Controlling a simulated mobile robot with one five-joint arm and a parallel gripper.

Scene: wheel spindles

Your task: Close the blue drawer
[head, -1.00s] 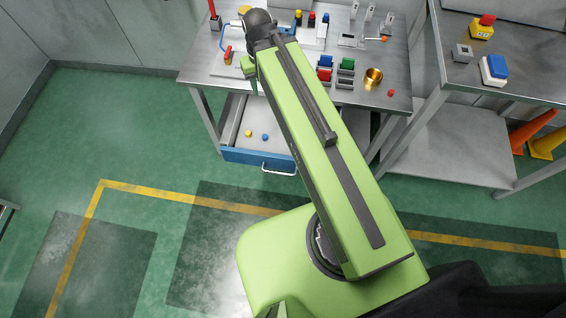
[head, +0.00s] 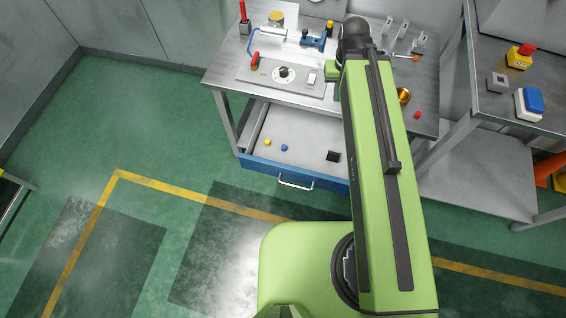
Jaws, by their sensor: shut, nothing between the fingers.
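The blue drawer (head: 262,170) is pulled out from under the workbench, with its blue front and pale handle (head: 296,183) facing me. Its open tray shows a yellow piece (head: 268,142), a blue piece (head: 284,147) and a small black block (head: 333,156). The right end of the drawer is hidden behind my green arm. My arm reaches up the picture over the right part of the bench, ending at a dark joint. My gripper is not visible; the arm seems to hide it.
The steel workbench (head: 222,72) carries a panel with a dial (head: 284,73), a red-handled tool and small fixtures. A second table (head: 493,105) stands at the right with a red button box (head: 520,56). The green floor left of and before the drawer is clear.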

